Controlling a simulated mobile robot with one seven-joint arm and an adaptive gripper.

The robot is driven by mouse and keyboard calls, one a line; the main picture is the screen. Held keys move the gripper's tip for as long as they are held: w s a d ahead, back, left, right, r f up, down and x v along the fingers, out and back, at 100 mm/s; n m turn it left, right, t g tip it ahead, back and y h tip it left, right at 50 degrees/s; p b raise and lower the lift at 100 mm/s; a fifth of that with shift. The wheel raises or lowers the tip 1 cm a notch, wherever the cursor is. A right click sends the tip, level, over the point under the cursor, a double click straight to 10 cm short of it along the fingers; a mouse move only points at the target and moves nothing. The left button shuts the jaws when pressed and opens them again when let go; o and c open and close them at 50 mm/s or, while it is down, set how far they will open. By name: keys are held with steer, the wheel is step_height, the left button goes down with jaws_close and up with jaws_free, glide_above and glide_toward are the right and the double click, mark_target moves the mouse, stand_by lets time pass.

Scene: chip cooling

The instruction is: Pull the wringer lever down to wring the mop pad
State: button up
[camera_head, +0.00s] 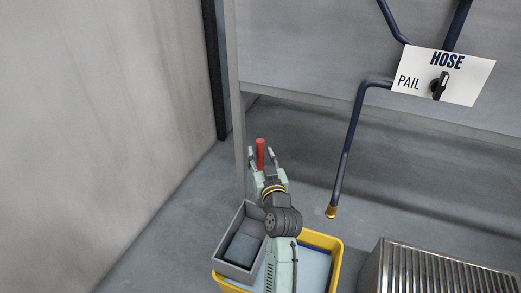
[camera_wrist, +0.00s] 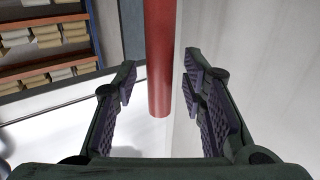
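The wringer lever shows as a red upright handle (camera_head: 260,152) behind the yellow bucket (camera_head: 338,262) in the head view. In the wrist view the red handle (camera_wrist: 160,70) comes down from the top, between the finger lines. My gripper (camera_head: 261,157) is open, with one finger on each side of the handle. In the wrist view my gripper (camera_wrist: 160,95) shows clear gaps on both sides, and no contact shows. A grey wringer box (camera_head: 228,257) sits at the bucket's left, with a dark grey-blue pad (camera_head: 243,249) inside. My arm hides part of the bucket and the lever's base.
A sign reading HOSE and PAIL (camera_head: 443,76) carries a black knob. A ribbed metal unit (camera_head: 440,275) stands at lower right. A wall is at left. Shelves (camera_wrist: 45,45) show in the wrist view.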

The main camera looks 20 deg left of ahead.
steer(key=shift+x, duration=0.95)
steer(key=shift+c, duration=0.2)
jaws_close()
